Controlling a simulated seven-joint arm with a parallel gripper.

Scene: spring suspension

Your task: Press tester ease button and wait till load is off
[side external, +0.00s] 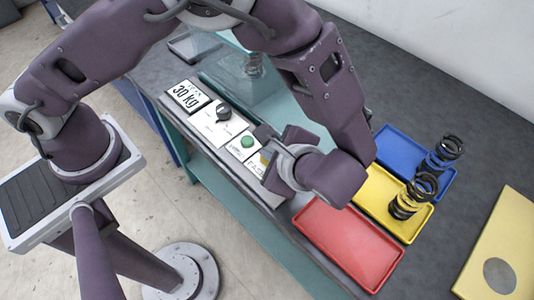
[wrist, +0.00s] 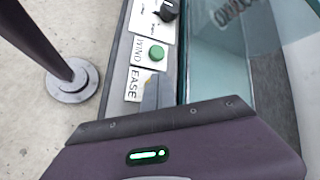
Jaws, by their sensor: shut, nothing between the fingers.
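The tester's control panel shows a display (side external: 187,95) reading 30 kg, a black knob (side external: 223,112) and a green button (side external: 247,141). The wrist view also shows the green button (wrist: 157,52), labelled WIND, and the EASE label (wrist: 133,85) beside it. A small yellowish patch (side external: 265,157) shows at the ease end of the panel, mostly covered by my gripper (side external: 270,165). My gripper is shut, low over that end. Contact with the ease button cannot be made out. A spring (side external: 254,65) stands inside the tester behind a clear guard.
A red tray (side external: 347,243) lies empty right of my gripper. A yellow tray (side external: 416,222) and a blue tray (side external: 385,139) lie beyond it, with dark coil springs (side external: 408,202) standing there. A yellow plate (side external: 505,250) with a grey disc lies at the far right.

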